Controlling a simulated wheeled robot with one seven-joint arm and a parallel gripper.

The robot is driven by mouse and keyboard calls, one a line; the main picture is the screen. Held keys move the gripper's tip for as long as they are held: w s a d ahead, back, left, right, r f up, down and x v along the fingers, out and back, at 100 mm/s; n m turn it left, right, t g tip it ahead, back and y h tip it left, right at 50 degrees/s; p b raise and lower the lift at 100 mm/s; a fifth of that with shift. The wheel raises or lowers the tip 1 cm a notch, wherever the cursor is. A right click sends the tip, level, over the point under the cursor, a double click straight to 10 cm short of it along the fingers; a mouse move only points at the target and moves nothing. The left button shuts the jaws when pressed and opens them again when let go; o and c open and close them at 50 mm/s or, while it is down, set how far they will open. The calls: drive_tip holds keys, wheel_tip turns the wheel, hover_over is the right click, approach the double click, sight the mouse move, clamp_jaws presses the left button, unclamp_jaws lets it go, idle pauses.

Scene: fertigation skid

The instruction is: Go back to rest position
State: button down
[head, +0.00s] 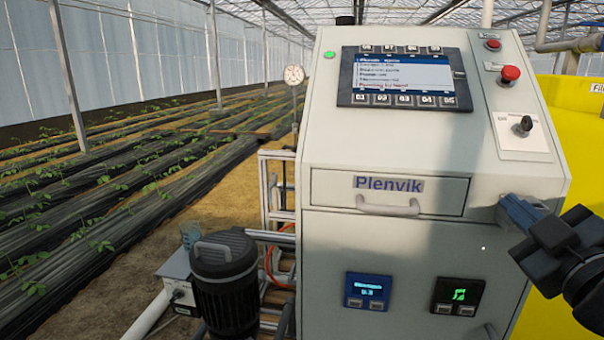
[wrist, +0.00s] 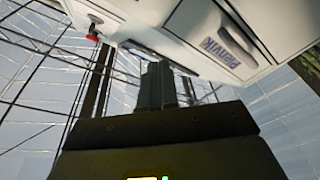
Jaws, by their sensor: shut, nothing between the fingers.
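My gripper (head: 508,204) is at the right of the head view, in front of the right side of the light grey Plenvik cabinet (head: 400,235). Its blue-grey fingers point left toward the cabinet front, to the right of the drawer, and nothing is held in them. In the wrist view the fingers (wrist: 165,88) lie together, with the cabinet tilted above them. I cannot tell whether the fingertips touch the cabinet. My dark wrist (head: 560,245) reaches in from the right edge.
The cabinet has a drawer handle (head: 388,206), a screen (head: 404,77), a red button (head: 511,73) and a black knob (head: 523,125). A dark motor (head: 225,285) stands lower left. A yellow tank (head: 575,100) stands behind on the right. Plant rows and bare soil lie left.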

drive_tip(key=s+a+f+m+g, duration=0.1)
drive_tip(key=s+a+f+m, duration=0.35)
drive_tip(key=s+f, duration=0.4)
drive_tip(key=s+a+f+m+g, duration=0.25)
drive_tip(key=s+a+f, duration=0.25)
drive_tip(key=s+f, duration=0.4)
drive_tip(key=s+a+f, duration=0.1)
drive_tip(key=s+f, duration=0.1)
drive_tip(key=s, duration=0.8)
drive_tip(key=s+a+f+m+g+y, duration=0.1)
drive_tip(key=s, duration=0.9)
drive_tip(key=shift+f+y, duration=0.3)
drive_tip(key=shift+f, duration=0.1)
